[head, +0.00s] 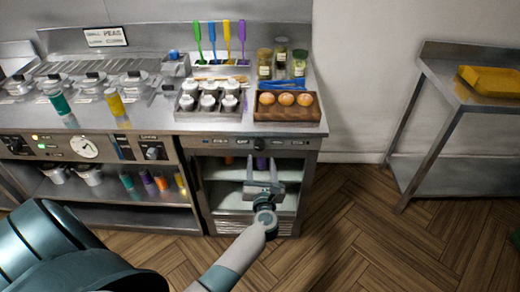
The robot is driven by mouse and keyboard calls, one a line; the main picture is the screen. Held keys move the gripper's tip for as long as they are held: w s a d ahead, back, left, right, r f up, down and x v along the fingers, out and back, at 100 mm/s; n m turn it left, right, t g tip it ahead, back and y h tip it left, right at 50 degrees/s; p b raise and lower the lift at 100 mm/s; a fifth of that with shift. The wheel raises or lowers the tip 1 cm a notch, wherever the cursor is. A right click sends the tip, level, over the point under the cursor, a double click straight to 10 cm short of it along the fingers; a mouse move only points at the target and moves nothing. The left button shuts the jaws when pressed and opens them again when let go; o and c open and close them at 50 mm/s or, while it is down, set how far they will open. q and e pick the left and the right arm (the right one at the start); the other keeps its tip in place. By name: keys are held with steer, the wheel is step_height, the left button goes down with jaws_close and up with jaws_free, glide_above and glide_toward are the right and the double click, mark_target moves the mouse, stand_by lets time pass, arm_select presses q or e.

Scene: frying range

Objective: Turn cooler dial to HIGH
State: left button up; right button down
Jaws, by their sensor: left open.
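The cooler (202,190) is the shelved compartment under the right part of the steel counter. A small dark dial (260,144) sits on the narrow control strip (225,142) above its opening; its setting is too small to read. My left gripper (262,162) is open, in front of the cooler, with its fingers pointing up and away from me. Its fingertips appear just below the dial in the picture, and I see no contact. A purple item inside the cooler shows between the fingers. My right gripper is not in view.
On the counter above stand a wooden tray (259,114) of round orange-brown items and a rack (180,113) of white-topped containers. Floor is clear toward the right steel table (450,88).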

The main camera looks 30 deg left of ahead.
mark_target(260, 148)
arm_select(q)
steer(key=shift+p+x, duration=0.35)
steer(key=shift+x, duration=2.8)
steer(key=c, duration=1)
